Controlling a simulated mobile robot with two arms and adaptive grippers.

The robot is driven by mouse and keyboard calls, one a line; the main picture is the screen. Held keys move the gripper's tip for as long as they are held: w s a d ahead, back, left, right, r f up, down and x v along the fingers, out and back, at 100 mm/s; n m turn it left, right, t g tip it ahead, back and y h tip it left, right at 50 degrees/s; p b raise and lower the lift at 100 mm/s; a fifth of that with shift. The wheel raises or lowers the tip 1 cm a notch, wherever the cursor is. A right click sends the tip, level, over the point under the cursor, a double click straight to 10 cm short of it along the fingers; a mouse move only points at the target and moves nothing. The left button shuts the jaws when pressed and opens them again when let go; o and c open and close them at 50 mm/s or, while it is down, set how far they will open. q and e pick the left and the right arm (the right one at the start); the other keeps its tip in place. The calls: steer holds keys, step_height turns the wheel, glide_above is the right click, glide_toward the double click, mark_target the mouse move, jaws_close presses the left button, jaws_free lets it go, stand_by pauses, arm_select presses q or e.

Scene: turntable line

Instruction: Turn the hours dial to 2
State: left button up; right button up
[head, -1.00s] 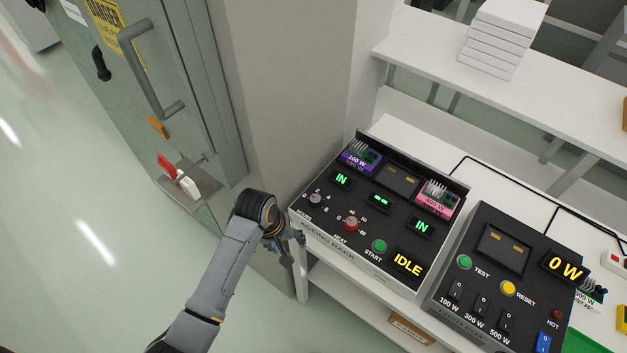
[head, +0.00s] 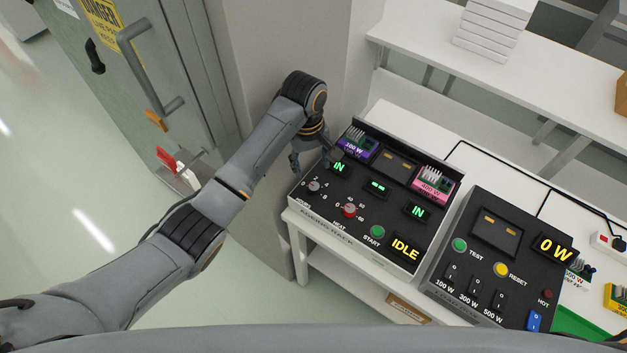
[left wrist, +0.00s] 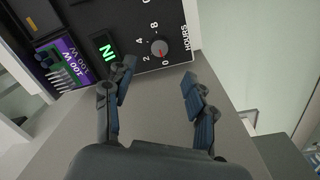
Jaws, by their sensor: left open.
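The hours dial (head: 314,186) is a small grey knob at the left front of the black ageing rack panel (head: 335,220). In the left wrist view the dial (left wrist: 158,48) has a red mark that points at 0, with 2, 4 and 8 printed around it. My left gripper (head: 312,163) is open and empty, just behind and above the dial in the head view. In the left wrist view its fingertips (left wrist: 160,78) are spread, with the dial ahead of the gap between them, apart from both. My right gripper is out of view.
The heat dial (head: 349,210), green start button (head: 377,231) and IDLE display (head: 405,248) share the panel. A purple 100 W board (head: 357,147) sits behind the dial. A grey pillar (head: 285,60) stands close to my left arm.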

mark_target(314, 186)
arm_select(q)
steer(key=f, duration=0.9)
steer(key=shift+w+d+f+p, duration=0.1)
steer(key=shift+d+f+p, duration=0.1)
steer(key=shift+p, duration=0.2)
steer(key=shift+c, duration=0.4)
steer(key=c, duration=1.1)
